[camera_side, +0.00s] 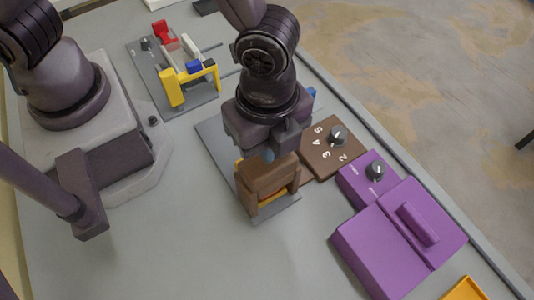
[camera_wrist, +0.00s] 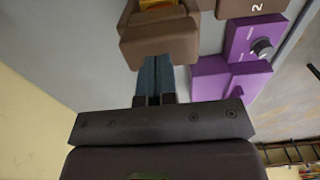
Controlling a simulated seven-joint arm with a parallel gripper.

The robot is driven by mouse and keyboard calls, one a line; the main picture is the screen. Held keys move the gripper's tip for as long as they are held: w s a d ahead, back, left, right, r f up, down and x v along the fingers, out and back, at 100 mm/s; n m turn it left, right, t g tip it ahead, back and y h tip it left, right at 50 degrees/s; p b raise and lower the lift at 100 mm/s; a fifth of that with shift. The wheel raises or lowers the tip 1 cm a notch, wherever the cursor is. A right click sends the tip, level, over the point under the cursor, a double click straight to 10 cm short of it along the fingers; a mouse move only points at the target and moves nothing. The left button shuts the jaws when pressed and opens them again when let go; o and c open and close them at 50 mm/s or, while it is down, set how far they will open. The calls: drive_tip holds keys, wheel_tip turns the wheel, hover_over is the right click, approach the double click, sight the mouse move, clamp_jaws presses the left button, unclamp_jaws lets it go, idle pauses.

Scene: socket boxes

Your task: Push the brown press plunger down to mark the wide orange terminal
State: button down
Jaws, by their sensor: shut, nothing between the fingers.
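The brown press (camera_side: 268,180) stands on a grey base plate in the middle of the side view. Its brown plunger block also shows at the top of the wrist view (camera_wrist: 160,44). An orange piece (camera_side: 273,196) shows under the press, with a bit of orange in the wrist view (camera_wrist: 158,4); most of it is hidden. My gripper (camera_side: 268,154) is shut and empty, directly above the press and pointing down. In the wrist view its blue fingers (camera_wrist: 156,62) are together and overlap the near edge of the block. I cannot tell whether they touch it.
A brown numbered dial box (camera_side: 322,158) stands right of the press, with a purple dial box (camera_side: 352,188) and a large purple lidded box (camera_side: 375,262) beyond. A grey board with yellow, red and blue parts (camera_side: 172,92) lies behind. The front table is clear.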

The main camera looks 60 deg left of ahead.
drive_tip(key=shift+f, duration=1.15)
drive_tip(key=shift+r, duration=3.1)
drive_tip(key=shift+s+a+n, duration=0.15)
drive_tip(key=shift+a+n, duration=0.05)
drive_tip(key=shift+n, duration=0.3)
drive_tip(key=s+a+r+n+t, duration=0.1)
drive_tip(key=a+r+n+t, duration=0.1)
drive_tip(key=a+r+n, duration=0.6)
drive_tip(key=s+a+r+n+t, duration=0.1)
drive_tip(key=a+r+n+t, duration=0.2)
drive_tip(key=a+r+n, duration=0.5)
drive_tip(key=a+n, duration=0.1)
drive_tip(key=a, duration=0.6)
drive_tip(key=shift+a+r+t, duration=0.2)
drive_tip(key=shift+a+t, duration=0.1)
